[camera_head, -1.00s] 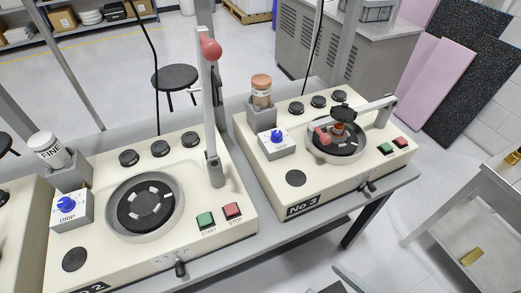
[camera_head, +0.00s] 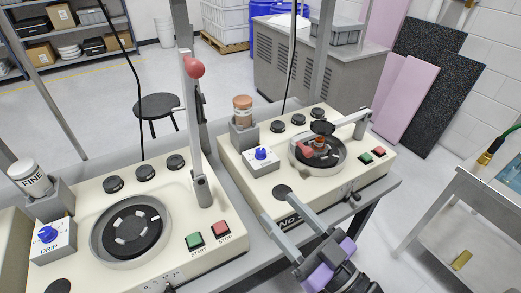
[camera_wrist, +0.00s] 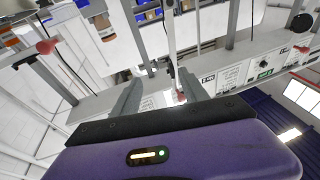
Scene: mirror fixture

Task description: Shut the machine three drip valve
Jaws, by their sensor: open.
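Machine three (camera_head: 257,187) is the cream machine on the right, its front label partly hidden by my gripper. Its drip valve is a blue knob (camera_head: 261,153) on a small white box at the machine's left side, below an orange-brown bottle (camera_head: 243,104). My gripper (camera_head: 284,220) is open and empty in front of machine three's front left corner, nearer the camera than the knob. In the wrist view the two grey fingers (camera_wrist: 161,92) stand apart with nothing between them. I cannot make out the knob in the wrist view.
Machine two (camera_head: 80,205) stands to the left, with its own blue DRIP knob (camera_head: 47,234) and an upright lever with a red ball (camera_head: 194,67). Machine three's lowered arm (camera_head: 347,120) crosses over its round plate. A metal side table (camera_head: 445,215) stands at the right.

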